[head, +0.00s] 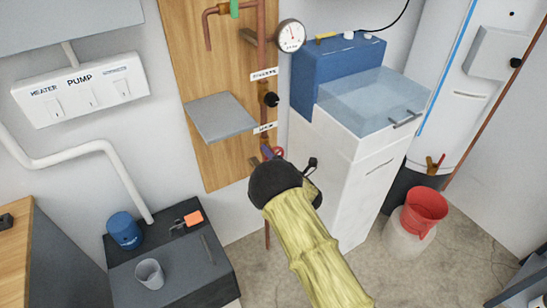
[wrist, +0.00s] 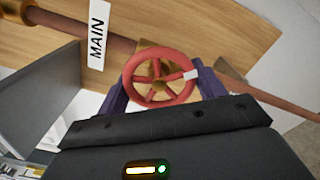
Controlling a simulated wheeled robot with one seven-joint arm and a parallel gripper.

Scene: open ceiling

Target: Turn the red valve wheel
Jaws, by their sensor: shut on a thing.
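The red valve wheel (wrist: 158,78) shows in the wrist view between my gripper's two dark fingers, with a white mark on the right of its rim. It sits on the copper pipe (wrist: 95,33) against the wooden board, beside a label reading MAIN. My gripper (wrist: 160,92) is shut on the wheel, one finger at each side of the rim. In the head view only a small part of the red wheel (head: 278,153) shows past my arm's dark wrist; most of it is hidden there.
A grey shelf (head: 221,117) sticks out left of the pipe. A black-knobbed valve (head: 271,99) and a gauge (head: 291,36) are above. A white cabinet (head: 345,190) stands close on the right. A dark bench (head: 190,275) with a blue can is lower left.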

